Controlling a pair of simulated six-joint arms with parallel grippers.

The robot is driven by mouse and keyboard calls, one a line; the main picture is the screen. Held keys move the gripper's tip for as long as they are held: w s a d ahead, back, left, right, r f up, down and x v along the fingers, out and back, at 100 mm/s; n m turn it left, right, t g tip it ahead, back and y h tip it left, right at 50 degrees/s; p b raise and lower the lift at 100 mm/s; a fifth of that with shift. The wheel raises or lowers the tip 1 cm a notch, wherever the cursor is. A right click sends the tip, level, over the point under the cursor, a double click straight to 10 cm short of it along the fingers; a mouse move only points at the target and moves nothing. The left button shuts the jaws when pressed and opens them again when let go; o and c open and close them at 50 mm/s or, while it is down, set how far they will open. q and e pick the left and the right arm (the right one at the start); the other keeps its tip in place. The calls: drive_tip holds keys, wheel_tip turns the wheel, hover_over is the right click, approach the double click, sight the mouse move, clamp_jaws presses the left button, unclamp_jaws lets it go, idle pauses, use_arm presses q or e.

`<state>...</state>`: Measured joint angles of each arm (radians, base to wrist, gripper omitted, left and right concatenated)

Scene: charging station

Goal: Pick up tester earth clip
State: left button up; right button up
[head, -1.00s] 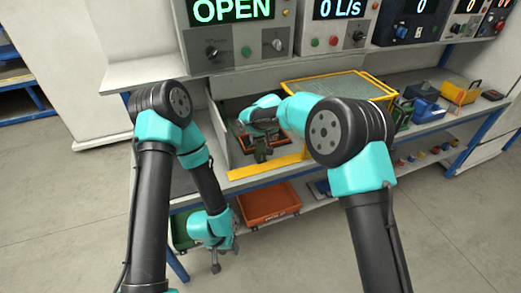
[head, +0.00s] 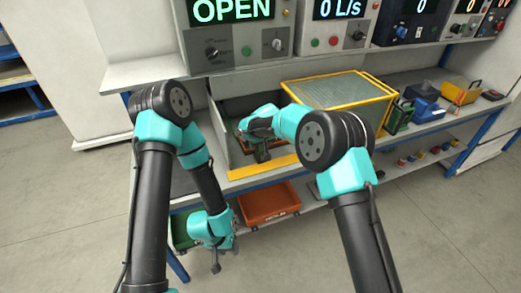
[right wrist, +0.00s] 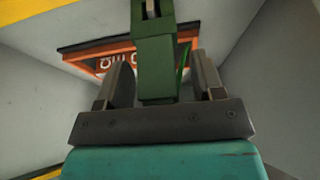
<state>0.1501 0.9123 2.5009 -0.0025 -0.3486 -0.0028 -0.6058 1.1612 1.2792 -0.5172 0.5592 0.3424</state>
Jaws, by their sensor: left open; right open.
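A dark green clip, which I take for the tester earth clip (right wrist: 156,68), stands between the fingers of my right gripper (right wrist: 161,75) in the right wrist view. The fingers are open, one on each side of it, with a gap visible on both sides. In the head view the clip (head: 262,153) shows just in front of my right gripper (head: 254,134), inside the grey bay. My left gripper (head: 222,256) is open and empty, hanging low in front of the bench near the lower shelf.
An orange-framed item with lettering (right wrist: 110,62) lies behind the clip in the grey-walled bay. A yellow strip (head: 263,166) edges the bay's front. A yellow-framed mesh guard (head: 338,90) stands to the right. An orange bin (head: 268,203) sits below.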

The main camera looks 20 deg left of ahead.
drive_tip(key=c, duration=1)
drive_tip(key=shift+r, duration=0.15)
drive_tip(key=shift+r, duration=1.4)
drive_tip(key=shift+s+r, duration=0.15)
drive_tip(key=shift+r, duration=0.15)
drive_tip(key=s+d, duration=0.1)
drive_tip(key=s, duration=0.4)
drive_tip(key=s+d+r, duration=0.1)
drive_tip(key=s+d, duration=0.1)
drive_tip(key=s, duration=0.3)
drive_tip(key=s+d, duration=0.1)
drive_tip(key=s, duration=0.4)
drive_tip(key=shift+d+r, duration=0.15)
drive_tip(key=shift+d, duration=0.1)
drive_tip(key=shift+r, duration=0.1)
drive_tip(key=shift+r, duration=0.65)
